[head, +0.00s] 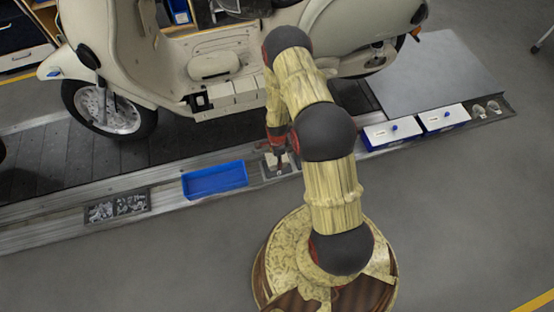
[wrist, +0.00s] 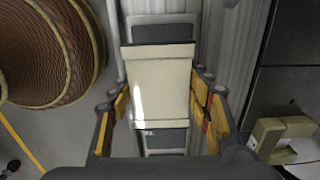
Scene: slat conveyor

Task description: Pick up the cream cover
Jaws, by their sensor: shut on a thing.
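The cream cover (wrist: 160,85) is a pale, slightly tapered panel in the middle of the wrist view. My gripper (wrist: 160,112) has a yellow-padded finger on each side of it and is shut on it. Below the cover, parts of a dark-grey holder (wrist: 165,33) show beyond its far and near ends. I cannot tell whether the cover still touches the holder. In the head view my gripper (head: 279,166) is low over the conveyor's near side ledge, and the cover is mostly hidden there.
A blue tray (head: 190,187) lies left of my gripper on the ledge, with a tray of metal parts (head: 117,206) further left. Two white-topped boxes (head: 390,132) stand right. A cream scooter (head: 140,60) stands on the dark slats behind. The grey floor (head: 160,265) in front is clear.

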